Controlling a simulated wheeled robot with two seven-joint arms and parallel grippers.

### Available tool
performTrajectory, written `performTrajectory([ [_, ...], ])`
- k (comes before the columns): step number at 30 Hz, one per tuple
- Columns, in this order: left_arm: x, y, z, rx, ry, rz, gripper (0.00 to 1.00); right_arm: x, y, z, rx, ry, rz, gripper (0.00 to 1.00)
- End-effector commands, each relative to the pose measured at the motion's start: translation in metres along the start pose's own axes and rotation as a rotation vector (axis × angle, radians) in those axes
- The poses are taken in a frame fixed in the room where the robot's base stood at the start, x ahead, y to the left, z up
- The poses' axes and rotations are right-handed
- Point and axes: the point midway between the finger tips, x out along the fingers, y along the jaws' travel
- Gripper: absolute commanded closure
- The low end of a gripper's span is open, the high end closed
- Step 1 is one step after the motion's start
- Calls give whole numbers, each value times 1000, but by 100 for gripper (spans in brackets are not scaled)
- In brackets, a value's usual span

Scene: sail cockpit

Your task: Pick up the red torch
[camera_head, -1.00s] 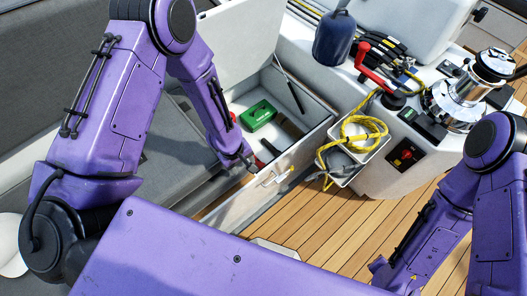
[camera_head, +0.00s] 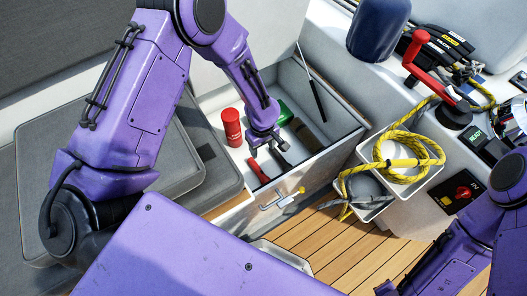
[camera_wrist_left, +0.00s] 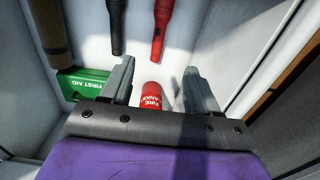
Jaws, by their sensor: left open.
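The torch is not between the fingertips.
The open locker (camera_head: 335,139) also holds a red fire blanket canister (camera_head: 232,127), a green first aid box (camera_head: 284,114) and a brown roll (camera_head: 304,134). The canister shows between the fingers in the wrist view. A bin with yellow rope (camera_head: 405,160) stands right of the locker.

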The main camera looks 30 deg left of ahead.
Motion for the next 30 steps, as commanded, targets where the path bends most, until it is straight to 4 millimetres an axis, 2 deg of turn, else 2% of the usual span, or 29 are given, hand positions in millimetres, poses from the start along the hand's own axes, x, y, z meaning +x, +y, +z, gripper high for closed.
performTrajectory([
  [1,29,0,0,0,0,-1,39,27,-2,11,0,0,0,60],
  [6,80,0,0,0,1,-2,39,74,-7,31,0,0,0,60],
  [9,102,0,0,-1,1,-2,39,95,-8,39,0,0,0,60],
  [14,116,-1,-1,-3,1,-2,39,106,-10,44,0,0,0,60],
  [21,157,-2,-1,-3,0,-3,39,117,-11,48,0,0,0,60],
  [26,175,-4,-2,-4,-1,-4,39,122,-11,50,0,0,0,60],
  [30,202,-7,-5,-5,-2,-4,39,133,-12,55,0,0,0,60],
])
